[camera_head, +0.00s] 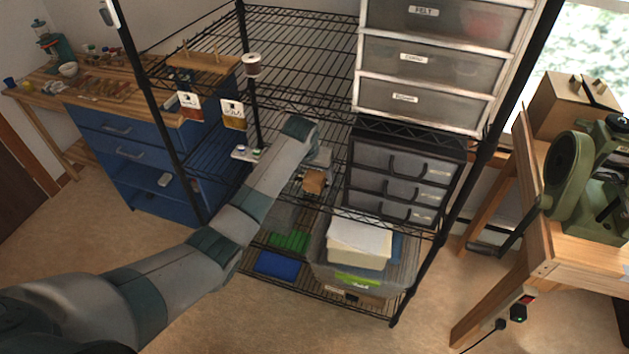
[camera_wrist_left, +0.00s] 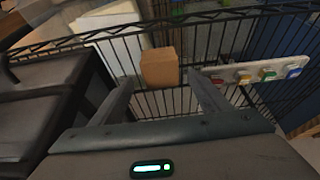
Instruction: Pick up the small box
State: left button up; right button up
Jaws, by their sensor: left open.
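The small box (camera_head: 314,182) is a brown cardboard cube on a wire shelf of the black rack, left of the grey drawer unit. My left arm reaches into the rack from the left, and its gripper (camera_head: 316,166) is at the box, partly hidden by the wrist. In the left wrist view the small box (camera_wrist_left: 160,68) lies just beyond and between the two fingertips of my left gripper (camera_wrist_left: 160,86). The fingers are spread apart, with nothing held between them. My right gripper is not in view.
The grey drawer unit (camera_head: 402,178) stands close right of the box. A strip with coloured knobs (camera_wrist_left: 253,74) lies on the other side of the gripper. Rack posts and wire shelves (camera_head: 290,60) surround the arm. A bin with papers (camera_head: 360,245) is below.

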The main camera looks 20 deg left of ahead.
aim_at(314, 177)
pick_arm(q)
jog(key=shift+p+x, duration=0.65)
jog(key=shift+x, duration=1.55)
jog(key=shift+s+a+f, duration=0.1)
jog(key=shift+s+a, duration=0.05)
jog(key=c, duration=1.1)
